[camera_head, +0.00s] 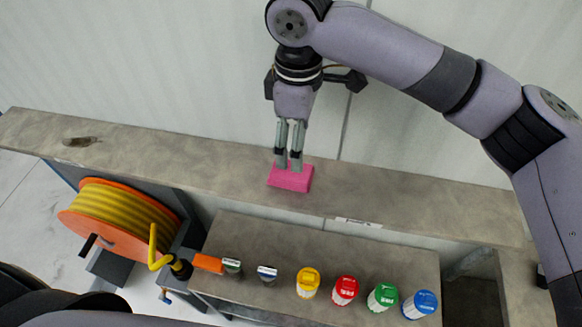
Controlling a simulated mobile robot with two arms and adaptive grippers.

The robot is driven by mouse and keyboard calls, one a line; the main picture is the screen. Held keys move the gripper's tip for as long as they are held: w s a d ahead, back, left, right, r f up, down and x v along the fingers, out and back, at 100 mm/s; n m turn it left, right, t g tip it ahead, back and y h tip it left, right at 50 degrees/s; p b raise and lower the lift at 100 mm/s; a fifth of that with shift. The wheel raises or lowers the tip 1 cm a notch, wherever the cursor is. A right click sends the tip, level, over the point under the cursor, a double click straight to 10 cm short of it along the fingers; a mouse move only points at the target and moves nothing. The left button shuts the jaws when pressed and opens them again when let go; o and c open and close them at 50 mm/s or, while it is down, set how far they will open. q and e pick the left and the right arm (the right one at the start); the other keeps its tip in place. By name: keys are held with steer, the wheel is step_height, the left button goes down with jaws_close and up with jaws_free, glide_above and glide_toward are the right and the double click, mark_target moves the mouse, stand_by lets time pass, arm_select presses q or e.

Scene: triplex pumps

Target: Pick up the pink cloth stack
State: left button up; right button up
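The pink cloth stack (290,180) is a small bright pink block on the long grey ledge along the wall, near the middle of the camera_head view. My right gripper (288,163) comes down from above onto its far side. Its two fingers point down with a narrow gap between them, and the tips overlap the stack's back edge in the picture. The stack appears to rest on the ledge. Whether the fingers grip it cannot be seen. My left gripper is not in view.
A lower grey bench (330,250) in front holds yellow (308,282), red (345,290), green (382,296) and blue (420,304) lidded containers. An orange reel (118,220) with yellow hose stands left. A small brown object (82,141) lies on the ledge's left end. The ledge beside the stack is clear.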

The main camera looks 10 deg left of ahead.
step_height(320, 180, down, 4)
steer(key=shift+w+f+p, duration=0.15)
steer(key=shift+p, duration=0.2)
steer(key=shift+f, duration=0.3)
step_height(320, 180, down, 4)
steer(key=shift+d+r+p, duration=0.15)
steer(key=shift+r+p, duration=0.05)
steer(key=shift+p, duration=0.75)
steer(key=shift+f, duration=0.55)
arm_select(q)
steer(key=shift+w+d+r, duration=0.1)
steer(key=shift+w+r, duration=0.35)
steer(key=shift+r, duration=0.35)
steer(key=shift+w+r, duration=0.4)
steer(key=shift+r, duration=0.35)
arm_select(e)
steer(key=c, duration=1.1)
steer(key=shift+r, duration=0.1)
steer(key=shift+c, duration=0.2)
arm_select(q)
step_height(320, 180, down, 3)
steer(key=b, duration=0.3)
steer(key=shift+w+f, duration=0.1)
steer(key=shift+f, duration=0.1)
arm_select(e)
step_height(320, 180, up, 20)
